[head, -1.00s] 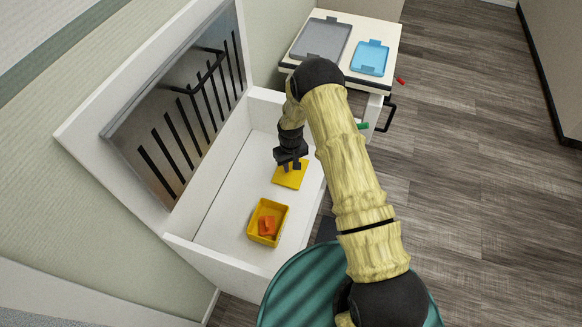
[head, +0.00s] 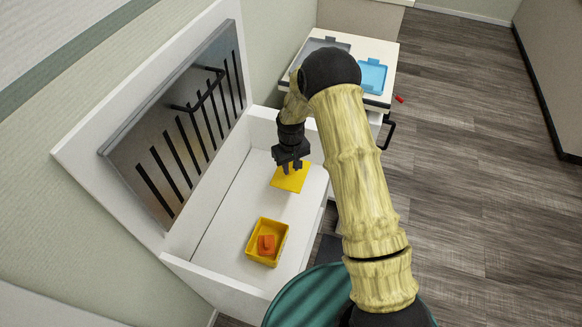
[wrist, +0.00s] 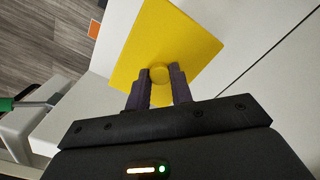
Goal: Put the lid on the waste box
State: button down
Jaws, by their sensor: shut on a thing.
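The yellow lid (head: 291,179) is a flat square plate with a small round knob, which shows in the wrist view (wrist: 165,40). My gripper (head: 292,168) is over the lid and shut on its knob; in the wrist view the two fingers (wrist: 160,80) press it from both sides. Whether the lid is clear of the surface below is hard to tell. The yellow waste box (head: 252,252) stands open on the white counter floor, nearer the camera than the lid. An orange block (head: 266,245) lies inside it.
The white walled counter (head: 222,228) has a raised panel with a dark slotted rack (head: 190,120) on its left. A side cabinet at the back holds a grey tray (head: 318,48) and a blue tray (head: 372,75). White floor between lid and box is bare.

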jog(key=shift+a, duration=0.1)
jog(key=shift+s+d+f, duration=0.1)
jog(key=shift+s+d, duration=0.05)
jog(key=shift+d, duration=0.05)
jog(key=s+d+f+m, duration=0.3)
jog(key=s+d, duration=0.4)
jog(key=d, duration=0.4)
jog(key=shift+s+m, duration=0.4)
jog(key=shift+m, duration=0.4)
